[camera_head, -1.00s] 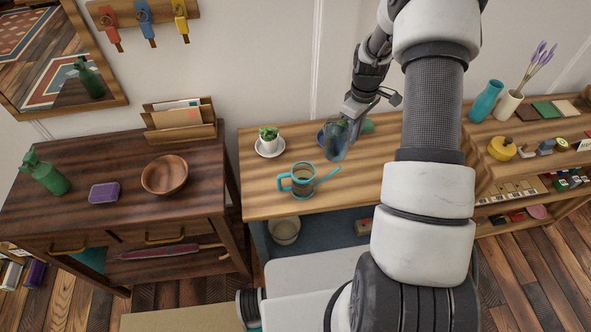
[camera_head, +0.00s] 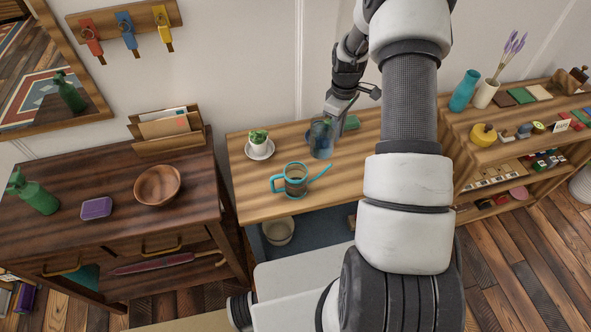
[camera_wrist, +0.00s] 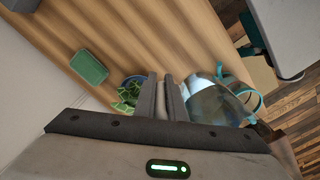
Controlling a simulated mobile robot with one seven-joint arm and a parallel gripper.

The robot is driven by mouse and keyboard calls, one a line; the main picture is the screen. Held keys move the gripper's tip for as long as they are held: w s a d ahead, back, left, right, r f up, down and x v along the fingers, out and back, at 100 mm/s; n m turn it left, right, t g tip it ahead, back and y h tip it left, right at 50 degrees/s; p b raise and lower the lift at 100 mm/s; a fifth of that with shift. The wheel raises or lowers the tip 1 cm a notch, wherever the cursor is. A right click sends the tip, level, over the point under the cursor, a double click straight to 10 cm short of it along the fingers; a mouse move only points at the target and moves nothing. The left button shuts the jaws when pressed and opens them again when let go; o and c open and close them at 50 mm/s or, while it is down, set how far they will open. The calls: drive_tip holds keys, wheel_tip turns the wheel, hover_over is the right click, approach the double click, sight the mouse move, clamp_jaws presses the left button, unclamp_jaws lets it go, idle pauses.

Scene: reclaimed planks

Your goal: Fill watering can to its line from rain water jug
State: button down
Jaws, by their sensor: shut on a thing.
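The watering can (camera_head: 296,181) stands upright on the light wooden table, with a teal handle at left, teal spout pointing right and a see-through body. I cannot make out its line or water level. My gripper (camera_head: 331,121) is shut on the clear bluish jug (camera_head: 321,144), behind and right of the can, near the spout's end. The jug looks nearly upright; whether its base touches the table is unclear. In the wrist view, my gripper (camera_wrist: 165,97) has its fingers close together beside the jug (camera_wrist: 205,101), and part of the watering can (camera_wrist: 247,97) shows beyond it.
A potted plant on a saucer (camera_head: 259,147) stands left of the can. A green block (camera_head: 351,122) lies behind the jug. A dark side table (camera_head: 120,235) with a wooden bowl (camera_head: 158,185) is at left; a shelf unit is at right. The table's front is clear.

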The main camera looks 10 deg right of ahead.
sight(330, 127)
drive_tip(key=t+h+b, duration=0.1)
drive_tip(key=b, duration=0.1)
drive_tip(key=a+r+t+h+b, duration=0.1)
drive_tip(key=h+b, duration=0.1)
drive_tip(key=b, duration=0.1)
drive_tip(key=s+a+t+h+b, duration=0.1)
drive_tip(key=h+b, duration=0.1)
drive_tip(key=b, duration=0.1)
drive_tip(key=shift+a+r, duration=0.1)
drive_tip(key=shift+r, duration=0.05)
drive_tip(key=shift+s+a+b, duration=0.1)
drive_tip(key=shift+a+b, duration=0.05)
drive_tip(key=shift+b, duration=0.6)
drive_tip(key=shift+s+a+r+t+h+b, duration=0.3)
drive_tip(key=shift+a+t+h+b, duration=0.15)
drive_tip(key=shift+h+b, duration=0.45)
drive_tip(key=shift+d+r, duration=0.15)
drive_tip(key=shift+r, duration=0.45)
drive_tip(key=shift+s+a+r+t+h+b, duration=0.1)
drive_tip(key=shift+a+r+t+h+b, duration=0.1)
drive_tip(key=shift+r+t+h+b, duration=0.25)
drive_tip(key=shift+s+a+r+t+h+b, duration=0.15)
drive_tip(key=shift+r+t+h+b, duration=0.15)
drive_tip(key=shift+h+b, duration=0.7)
idle(1.9)
